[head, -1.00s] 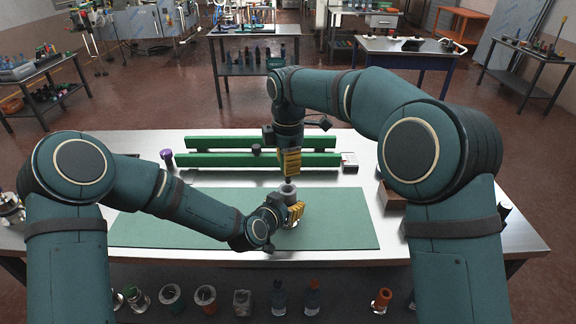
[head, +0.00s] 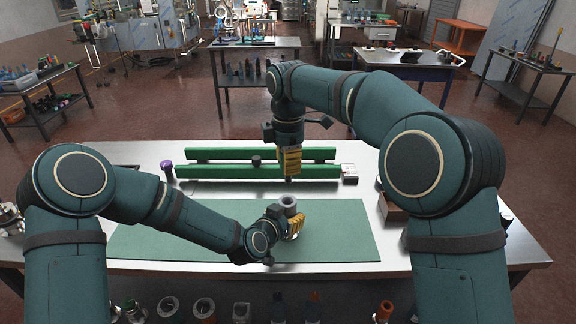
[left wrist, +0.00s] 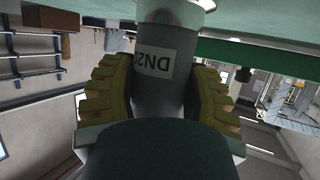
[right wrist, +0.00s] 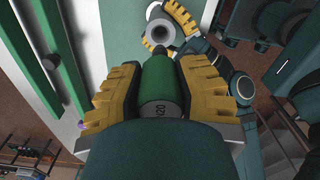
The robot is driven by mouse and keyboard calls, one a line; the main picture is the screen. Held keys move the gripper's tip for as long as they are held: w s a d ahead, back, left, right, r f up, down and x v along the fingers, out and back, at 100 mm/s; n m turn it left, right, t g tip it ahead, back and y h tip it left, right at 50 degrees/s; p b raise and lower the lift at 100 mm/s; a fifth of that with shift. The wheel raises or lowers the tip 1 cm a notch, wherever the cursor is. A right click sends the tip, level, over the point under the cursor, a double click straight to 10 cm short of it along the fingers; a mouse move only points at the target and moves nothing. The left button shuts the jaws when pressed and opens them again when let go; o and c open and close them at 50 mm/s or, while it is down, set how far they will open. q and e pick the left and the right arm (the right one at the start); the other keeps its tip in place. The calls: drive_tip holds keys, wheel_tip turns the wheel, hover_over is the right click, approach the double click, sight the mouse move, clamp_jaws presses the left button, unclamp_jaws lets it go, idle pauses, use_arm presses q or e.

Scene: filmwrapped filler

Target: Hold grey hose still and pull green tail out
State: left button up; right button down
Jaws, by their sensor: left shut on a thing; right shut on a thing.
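The grey hose (head: 289,203) stands upright over the green mat, its open upper end showing. My left gripper (head: 296,222) is shut on it from the side; the left wrist view shows the hose (left wrist: 163,92) with its "DN20" label between the yellow fingers. My right gripper (head: 289,163) is above the hose, pointing down. In the right wrist view the green tail (right wrist: 160,80) is held between its yellow fingers, its dark lettered end nearest the camera. The hose's open bore (right wrist: 160,33) shows beyond the tail. In the head view a gap shows between tail tip and hose.
Green bars (head: 225,171) lie across the back of the table, with a purple-capped item (head: 167,170) left of them. A brown box (head: 392,209) stands at the right. The green mat (head: 345,242) is clear around the hose.

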drive_tip(key=shift+r, duration=0.25)
use_arm(q)
drive_tip(key=o, duration=1.4)
drive_tip(key=shift+c, duration=0.2)
